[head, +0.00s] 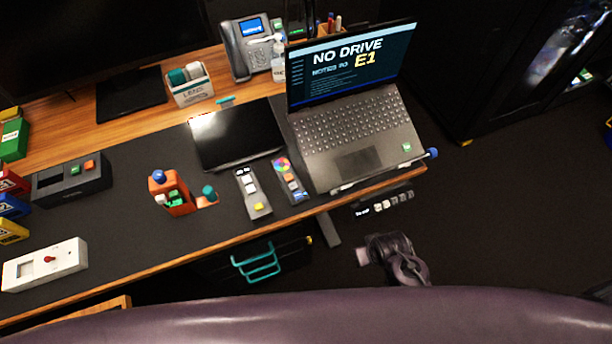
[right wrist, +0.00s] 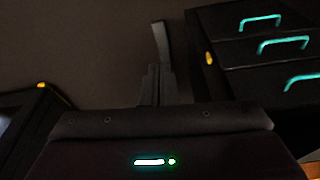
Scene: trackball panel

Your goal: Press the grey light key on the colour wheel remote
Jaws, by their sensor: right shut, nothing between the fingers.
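The colour wheel remote (head: 289,180) is a slim grey remote with a round multicoloured wheel at its far end and small keys below. It lies on the dark desk mat, just left of the laptop. Its keys are too small in the head view to single out the grey light key. My right gripper (head: 362,257) is off the desk's front edge, low and to the right of the remote, apart from everything. It is shut and empty. In the right wrist view its fingers (right wrist: 155,75) point over dark floor, and the remote is out of view. My left gripper is not in view.
A grey remote with a yellow key (head: 255,193) lies left of the colour wheel remote. The laptop (head: 358,145) stands close on its right and a black tablet (head: 237,136) behind. A key strip (head: 384,204) sits below the desk edge. Drawers with teal handles (right wrist: 283,45) stand under the desk.

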